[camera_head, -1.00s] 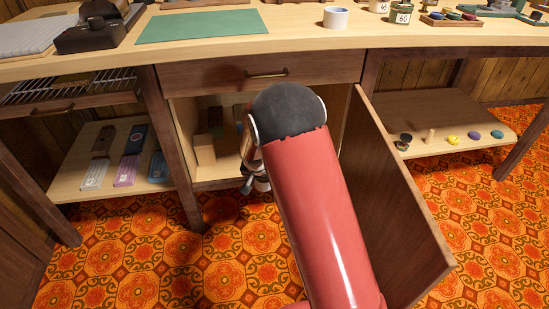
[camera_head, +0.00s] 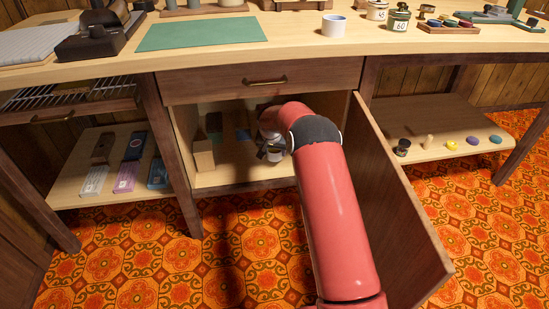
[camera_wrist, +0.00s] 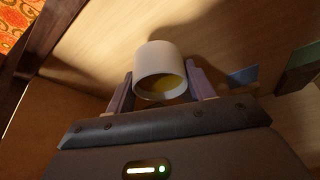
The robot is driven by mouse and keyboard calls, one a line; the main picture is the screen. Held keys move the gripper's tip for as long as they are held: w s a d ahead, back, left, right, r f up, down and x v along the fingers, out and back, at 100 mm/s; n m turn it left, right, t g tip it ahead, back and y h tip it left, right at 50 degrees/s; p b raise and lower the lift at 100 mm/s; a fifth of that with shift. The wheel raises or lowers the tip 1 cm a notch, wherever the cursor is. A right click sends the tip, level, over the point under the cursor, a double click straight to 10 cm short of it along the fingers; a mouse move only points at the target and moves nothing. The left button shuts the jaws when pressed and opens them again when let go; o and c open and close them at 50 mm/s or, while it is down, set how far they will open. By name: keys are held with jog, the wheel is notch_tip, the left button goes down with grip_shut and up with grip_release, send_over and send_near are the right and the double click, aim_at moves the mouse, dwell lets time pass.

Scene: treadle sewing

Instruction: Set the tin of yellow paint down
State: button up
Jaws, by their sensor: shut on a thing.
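The tin of yellow paint (camera_wrist: 156,60) is a small white cylinder with yellow showing inside its open end. In the wrist view it sits between the two fingers of my gripper (camera_wrist: 163,82), which is shut on it. In the head view my gripper (camera_head: 268,152) is inside the open cupboard (camera_head: 225,181), low over its wooden floor. My arm hides most of the tin there. I cannot tell whether the tin touches the cupboard floor.
The cupboard door (camera_head: 400,210) stands open on the right of my arm. A pale wooden block (camera_head: 203,152) stands at the cupboard's left, with small blue and dark items behind. A drawer (camera_head: 262,80) closes off the space above. Bare floor shows at the front left.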

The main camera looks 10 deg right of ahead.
aim_at(274, 153)
jog(key=shift+f, duration=1.7)
jog(key=shift+b, duration=0.3)
jog(key=shift+f, duration=0.25)
jog(key=o, duration=1.1)
jog(key=shift+r, duration=0.1)
jog(key=shift+s+r, duration=0.15)
jog(key=shift+r, duration=0.4)
jog(key=p+v, duration=0.1)
jog(key=v, duration=0.5)
jog(key=shift+s+a+r, duration=0.15)
jog(key=shift+s+r, duration=0.1)
